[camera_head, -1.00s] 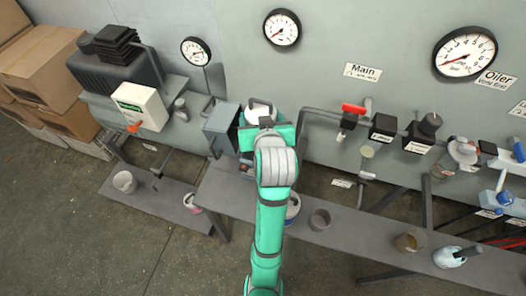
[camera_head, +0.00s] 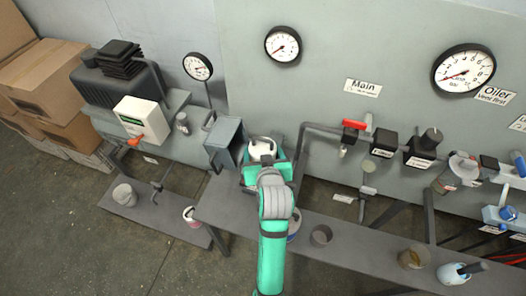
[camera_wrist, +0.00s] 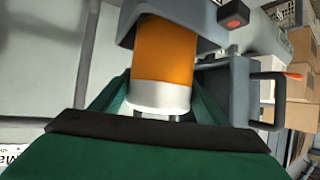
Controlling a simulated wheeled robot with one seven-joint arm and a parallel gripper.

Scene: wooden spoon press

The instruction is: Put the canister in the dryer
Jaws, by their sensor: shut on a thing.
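The canister (camera_wrist: 163,60), an orange cylinder with a white band at its near end, sits between the green fingers of my gripper (camera_wrist: 155,105) in the wrist view. My gripper is shut on it. Its far end meets a grey housing (camera_wrist: 205,25) with a red button; I cannot tell whether it is inside or just behind the edge. In the head view my gripper (camera_head: 263,160) is beside the grey open box (camera_head: 222,145), likely the dryer, with a white rounded part showing at the gripper. The arm hides most of the canister there.
A red valve handle (camera_head: 355,124) and pipes are at the right. A white box (camera_head: 141,120) stands to the left.

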